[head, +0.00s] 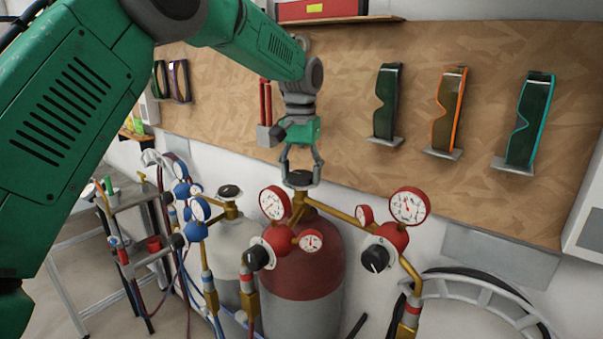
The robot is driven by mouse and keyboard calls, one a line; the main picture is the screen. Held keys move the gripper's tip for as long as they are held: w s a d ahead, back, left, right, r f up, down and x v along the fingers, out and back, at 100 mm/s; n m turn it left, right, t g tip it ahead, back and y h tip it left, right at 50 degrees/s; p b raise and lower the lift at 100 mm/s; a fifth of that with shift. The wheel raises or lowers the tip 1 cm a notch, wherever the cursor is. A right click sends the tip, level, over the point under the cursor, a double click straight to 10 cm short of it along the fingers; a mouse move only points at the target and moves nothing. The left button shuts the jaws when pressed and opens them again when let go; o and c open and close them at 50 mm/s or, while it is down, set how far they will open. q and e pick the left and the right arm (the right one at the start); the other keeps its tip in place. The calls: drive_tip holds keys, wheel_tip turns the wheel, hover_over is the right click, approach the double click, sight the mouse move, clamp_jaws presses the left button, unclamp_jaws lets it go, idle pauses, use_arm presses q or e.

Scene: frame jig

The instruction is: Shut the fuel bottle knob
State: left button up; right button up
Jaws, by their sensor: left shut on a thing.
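The red and grey fuel bottle (309,262) stands against the wall in the middle of the head view. Its black knob (299,179) sits on top of the brass valve (300,207). My left gripper (301,170) reaches down from above, with its fingers shut on the knob, one at each side. How far the knob is turned cannot be told. My right gripper is not in view.
Red-capped gauges (408,205) and a black regulator dial (375,259) crowd the bottle's front. A pale bottle (230,250) with blue gauges stands left. Goggles (449,108) hang on the board behind. A small cart (130,215) stands at far left.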

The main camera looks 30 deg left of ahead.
use_arm(q)
drive_tip(key=m, duration=0.4)
drive_tip(key=shift+m, duration=0.3)
drive_tip(key=m, duration=0.5)
drive_tip(key=shift+f, duration=0.1)
drive_tip(key=m, duration=0.5)
drive_tip(key=shift+a, duration=0.1)
drive_tip(key=m, duration=0.4)
drive_tip(key=shift+f+m, duration=0.15)
drive_tip(key=shift+m, duration=0.55)
drive_tip(key=o, duration=1.2)
drive_tip(key=shift+c, duration=0.2)
drive_tip(key=shift+w, duration=0.3)
